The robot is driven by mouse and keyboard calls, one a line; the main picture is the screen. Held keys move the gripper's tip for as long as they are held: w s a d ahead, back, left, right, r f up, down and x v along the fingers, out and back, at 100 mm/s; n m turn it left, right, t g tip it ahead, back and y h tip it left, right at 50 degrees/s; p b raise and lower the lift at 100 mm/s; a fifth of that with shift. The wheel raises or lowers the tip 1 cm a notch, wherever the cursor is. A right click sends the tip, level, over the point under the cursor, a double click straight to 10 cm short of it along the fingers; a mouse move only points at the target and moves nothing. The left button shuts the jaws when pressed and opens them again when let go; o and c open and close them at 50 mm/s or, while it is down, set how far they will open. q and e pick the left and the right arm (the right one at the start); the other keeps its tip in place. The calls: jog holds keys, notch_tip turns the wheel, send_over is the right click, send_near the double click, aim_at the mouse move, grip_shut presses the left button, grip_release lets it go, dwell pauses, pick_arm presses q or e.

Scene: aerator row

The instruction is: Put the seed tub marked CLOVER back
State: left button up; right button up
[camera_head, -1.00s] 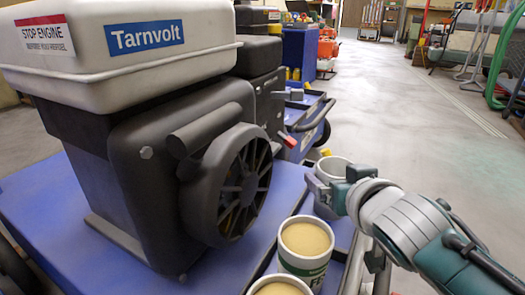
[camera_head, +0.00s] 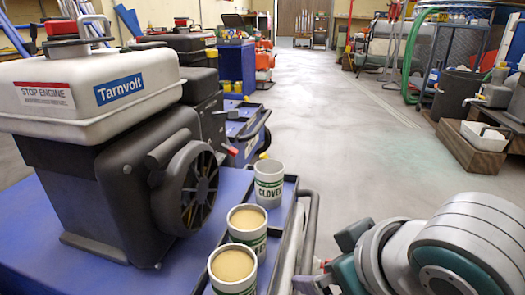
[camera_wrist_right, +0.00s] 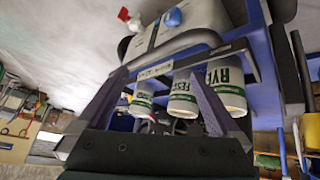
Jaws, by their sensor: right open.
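The white seed tub marked CLOVER (camera_head: 269,188) stands upright at the far end of a row of tubs in the dark-edged tray (camera_head: 283,235) on the blue cart. Its top looks pale grey. My right gripper (camera_head: 332,262) is open and empty, apart from the tub, to its right and nearer to me. In the right wrist view, the right gripper's fingers (camera_wrist_right: 157,82) are spread with the tubs beyond them. A tub lettered RYE (camera_wrist_right: 228,92) and one starting FES (camera_wrist_right: 183,98) show there. A third tub (camera_wrist_right: 140,102) is partly hidden. My left gripper is not in view.
Two tubs with tan tops (camera_head: 247,223) (camera_head: 232,264) stand nearer in the row. The Tarnvolt engine (camera_head: 110,150) rises left of them on the blue cart (camera_head: 60,225). A grey rail (camera_head: 308,225) runs along the cart's right side. Clear floor (camera_head: 345,160) lies beyond.

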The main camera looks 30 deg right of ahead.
jog(key=s+a+r+n+g+y, duration=0.2)
jog(key=s+a, duration=0.4)
jog(key=s, duration=0.5)
jog(key=shift+s+n+g, duration=0.2)
jog(key=shift+n+g, duration=0.3)
jog(key=shift+g, duration=0.2)
jog(key=shift+a+r, duration=0.1)
jog(key=shift+r, duration=0.05)
